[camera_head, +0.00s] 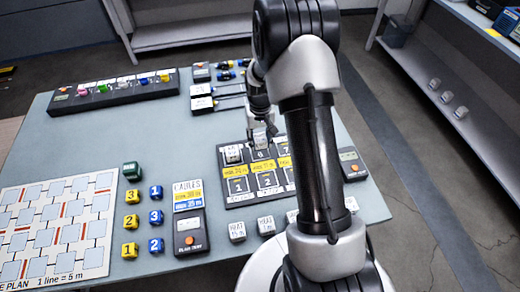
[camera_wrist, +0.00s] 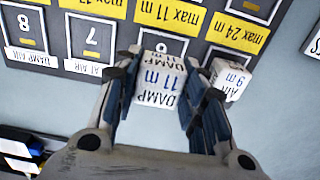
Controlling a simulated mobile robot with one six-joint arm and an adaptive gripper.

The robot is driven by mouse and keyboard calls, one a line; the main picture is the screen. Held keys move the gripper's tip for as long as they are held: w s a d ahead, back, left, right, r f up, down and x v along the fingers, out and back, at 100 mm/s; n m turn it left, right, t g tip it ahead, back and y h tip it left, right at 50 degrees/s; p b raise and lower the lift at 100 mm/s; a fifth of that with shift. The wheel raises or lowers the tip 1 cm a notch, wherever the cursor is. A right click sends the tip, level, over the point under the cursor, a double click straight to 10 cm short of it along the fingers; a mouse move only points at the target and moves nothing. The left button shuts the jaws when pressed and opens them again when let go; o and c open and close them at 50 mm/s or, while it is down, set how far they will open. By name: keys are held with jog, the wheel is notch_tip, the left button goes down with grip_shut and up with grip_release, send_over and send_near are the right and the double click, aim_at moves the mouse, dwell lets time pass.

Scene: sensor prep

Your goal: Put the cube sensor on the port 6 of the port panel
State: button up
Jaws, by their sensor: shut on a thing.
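My gripper (camera_head: 262,125) is shut on a white cube sensor (camera_wrist: 158,82) that reads "DAMP 11 m". The cube is between the fingers in the wrist view and shows small under the gripper in the head view (camera_head: 260,138). The cube is at the far edge of port 6 (camera_head: 262,154) and partly covers that port in the wrist view. I cannot tell whether it touches the panel.
Another white cube (camera_wrist: 229,79), reading "AIR 9 m", stands close beside the right finger. Ports 7 (camera_wrist: 91,38) and 8 (camera_wrist: 27,30) look empty. Several white cubes, including one marked "HEAT" (camera_head: 237,231), stand before the panel. Yellow and blue cubes are at left.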

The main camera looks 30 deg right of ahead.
aim_at(260, 147)
jog(key=shift+f+b, duration=0.65)
jog(key=shift+f, duration=1.6)
jog(key=shift+f, duration=0.2)
jog(key=o, duration=1.1)
jog(key=shift+c, duration=0.2)
jog(key=shift+r, duration=0.2)
